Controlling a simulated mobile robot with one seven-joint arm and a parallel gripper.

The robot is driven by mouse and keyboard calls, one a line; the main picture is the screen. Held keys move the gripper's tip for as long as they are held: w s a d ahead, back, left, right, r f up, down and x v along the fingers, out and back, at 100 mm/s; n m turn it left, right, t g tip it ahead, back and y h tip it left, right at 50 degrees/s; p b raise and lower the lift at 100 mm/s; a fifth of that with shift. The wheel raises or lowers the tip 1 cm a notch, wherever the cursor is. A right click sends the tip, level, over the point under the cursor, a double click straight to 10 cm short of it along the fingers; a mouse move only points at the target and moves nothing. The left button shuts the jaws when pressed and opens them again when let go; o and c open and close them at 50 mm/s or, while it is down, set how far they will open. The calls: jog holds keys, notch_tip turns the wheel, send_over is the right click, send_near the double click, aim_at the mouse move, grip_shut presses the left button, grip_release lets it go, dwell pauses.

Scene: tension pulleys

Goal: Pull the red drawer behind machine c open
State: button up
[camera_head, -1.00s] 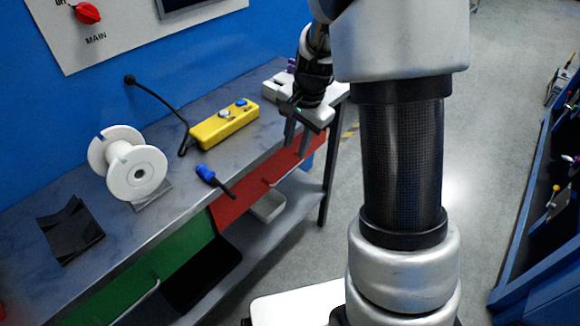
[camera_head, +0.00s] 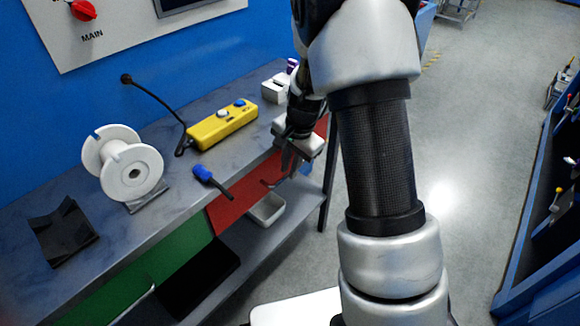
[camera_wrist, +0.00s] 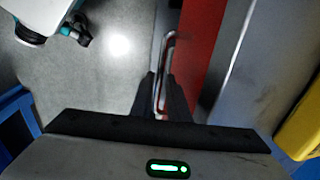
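The red drawer (camera_head: 236,206) sits under the grey workbench top, and its front looks closed or nearly so. Its thin metal handle shows at the front in the head view (camera_head: 267,184) and ahead of my gripper in the wrist view (camera_wrist: 169,42). My gripper (camera_head: 290,165) points down in front of the drawer's far end. In the wrist view my gripper (camera_wrist: 160,80) has its two dark fingers apart, with the handle running between them. I cannot tell whether either finger touches it. No machine label is readable.
On the bench (camera_head: 185,200) are a white spool (camera_head: 128,172), a yellow control box (camera_head: 222,126), a blue-handled tool (camera_head: 205,175) and a black bracket (camera_head: 63,235). A green drawer (camera_head: 165,262) is beside the red one. A pale bin (camera_head: 267,208) stands on the shelf below.

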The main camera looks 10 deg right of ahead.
grip_shut()
jog(key=shift+s+d, duration=0.1)
jog(key=s+d+b, duration=0.3)
jog(key=s+d, duration=0.7)
jog(key=s, duration=0.4)
jog(key=shift+w, duration=0.1)
jog(key=shift+o, duration=2.2)
grip_release()
jog(key=shift+r, duration=0.1)
notch_tip(320, 180, up, 17)
jog(key=s+d+p, duration=0.2)
jog(key=p, duration=0.3)
jog(key=shift+s, duration=0.35)
